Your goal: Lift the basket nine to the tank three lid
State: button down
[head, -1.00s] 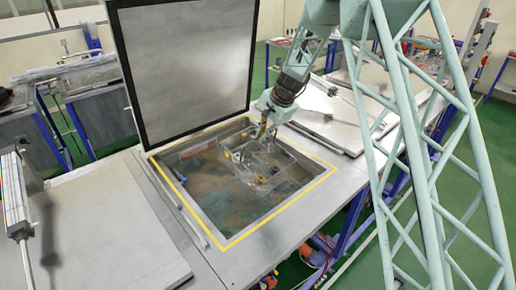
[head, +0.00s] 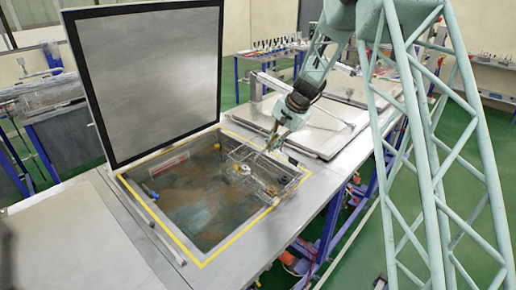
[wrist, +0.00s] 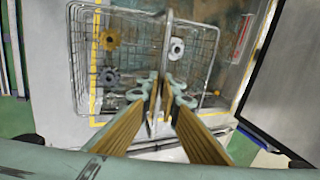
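A wire basket (head: 240,155) with several small gear-like parts hangs at the right back part of the open tank (head: 160,205), overlapping its yellow-marked rim. In the wrist view the basket (wrist: 84,40) fills the upper middle, and its wires cross the yellow line. My gripper (head: 271,148) is at the basket's top. Its two fingers (wrist: 163,98) close on the basket's upright central handle plate. The raised lid (head: 150,80) stands upright behind the open tank. A closed lid (head: 298,132) lies to the right of the tank. I cannot read any tank numbers.
Another closed lid (head: 345,88) lies farther back along the bench. A flat grey cover (head: 80,240) lies at the left front. The upright lid borders the tank's far left side. Green floor (head: 370,250) shows beyond the bench's right edge.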

jog(key=s+d+f+b, duration=0.1)
jog(key=s+d+b, duration=0.25)
jog(key=d, duration=0.85)
jog(key=s+d+b, duration=0.3)
jog(key=s+d, duration=0.2)
jog(key=d, duration=0.7)
jog(key=s+d+f+b, duration=0.1)
jog(key=s+d+b, duration=0.25)
jog(key=d, duration=0.85)
jog(key=s+d+f+b, duration=0.1)
jog(key=s+d+b, duration=0.7)
jog(key=s+d, duration=1.4)
jog(key=shift+s+f, duration=0.2)
jog(key=shift+s, duration=1.8)
jog(key=shift+w+d, duration=0.1)
jog(key=shift+d, duration=0.1)
